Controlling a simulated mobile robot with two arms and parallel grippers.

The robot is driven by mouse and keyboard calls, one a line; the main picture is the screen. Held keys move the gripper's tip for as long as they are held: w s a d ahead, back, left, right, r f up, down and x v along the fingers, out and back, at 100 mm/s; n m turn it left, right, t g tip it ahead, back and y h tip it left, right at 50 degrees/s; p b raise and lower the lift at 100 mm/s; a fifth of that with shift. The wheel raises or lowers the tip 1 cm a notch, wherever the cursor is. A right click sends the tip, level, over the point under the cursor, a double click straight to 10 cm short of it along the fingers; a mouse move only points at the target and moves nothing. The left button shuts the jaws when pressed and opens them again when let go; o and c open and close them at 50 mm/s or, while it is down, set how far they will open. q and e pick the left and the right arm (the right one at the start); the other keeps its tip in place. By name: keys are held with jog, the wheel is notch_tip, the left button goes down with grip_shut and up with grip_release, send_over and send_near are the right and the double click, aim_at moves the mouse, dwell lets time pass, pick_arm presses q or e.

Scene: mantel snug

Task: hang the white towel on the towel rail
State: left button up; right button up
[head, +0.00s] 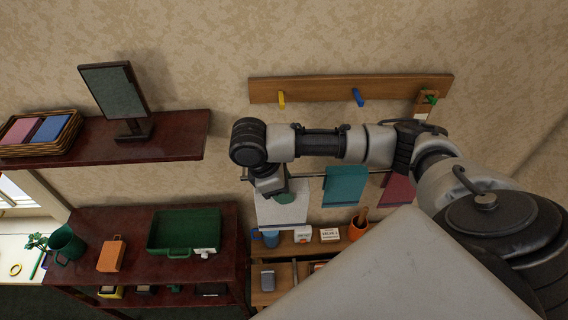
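The white towel (295,215) hangs flat below my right gripper, in front of the wall. The towel rail (310,175) is a thin bar along the wall, partly covered by my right arm. The towel's top edge is hidden behind the gripper, so I cannot tell whether it lies over the rail or is held. My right gripper (276,192) points down at the towel's upper part. Its fingers are too small and covered to show open or shut. A greenish patch shows by the fingertips. My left gripper is not in view.
A teal towel (344,187) and a maroon towel (397,190) hang to the right. A peg board (320,90) is above. A dark shelf (180,135) with basket and framed stand is at left. Below are a green case (185,230), small boxes (329,234) and an orange pot (358,231).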

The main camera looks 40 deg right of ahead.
jog(key=shift+w+d, duration=3.5)
jog(key=shift+w, duration=2.3)
jog(key=shift+f+b, duration=0.7)
jog(key=shift+f, duration=2)
jog(key=shift+f+b, duration=1.3)
jog(key=shift+f, duration=2.2)
jog(key=o, duration=1.3)
jog(key=shift+c, duration=0.2)
